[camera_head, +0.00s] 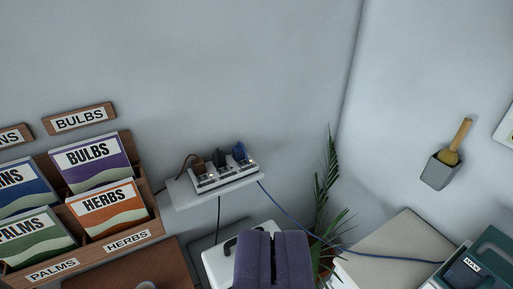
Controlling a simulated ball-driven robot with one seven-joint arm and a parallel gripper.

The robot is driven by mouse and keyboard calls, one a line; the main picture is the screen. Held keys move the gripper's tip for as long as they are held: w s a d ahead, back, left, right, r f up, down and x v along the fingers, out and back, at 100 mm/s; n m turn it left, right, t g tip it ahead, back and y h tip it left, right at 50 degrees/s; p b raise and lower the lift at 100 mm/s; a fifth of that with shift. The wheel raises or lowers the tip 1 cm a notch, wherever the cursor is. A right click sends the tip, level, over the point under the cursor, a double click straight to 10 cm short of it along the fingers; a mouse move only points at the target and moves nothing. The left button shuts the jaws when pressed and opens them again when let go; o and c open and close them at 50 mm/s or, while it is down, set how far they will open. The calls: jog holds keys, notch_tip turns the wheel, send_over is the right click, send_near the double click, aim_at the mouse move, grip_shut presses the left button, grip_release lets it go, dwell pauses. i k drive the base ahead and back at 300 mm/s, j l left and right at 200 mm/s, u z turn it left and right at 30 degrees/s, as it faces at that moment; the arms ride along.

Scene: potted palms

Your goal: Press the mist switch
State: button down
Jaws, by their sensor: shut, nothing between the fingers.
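No switch labelled for mist can be read in this view. A white power strip (222,180) sits on a small wall shelf (188,196), with brown, dark and blue plugs in it and small lights on its top. A white plate (507,128) on the right wall is cut off by the picture edge, and I cannot tell what it is. My gripper (272,240) is at the bottom centre, its two purple fingers shut together and empty. It appears below and right of the power strip, in front of a white object (222,265) that it partly hides.
A wooden rack (148,200) of seed packets stands at left. A palm (326,185) grows in the corner, with a blue cable (300,227) passing it. The upper wall is bare.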

aim_at(243, 162)
jog(key=i+l, duration=0.2)
jog(key=i, duration=0.3)
jog(key=i+l+z, duration=0.15)
jog(key=i, duration=0.4)
jog(key=i+l, duration=0.2)
jog(key=i, duration=0.3)
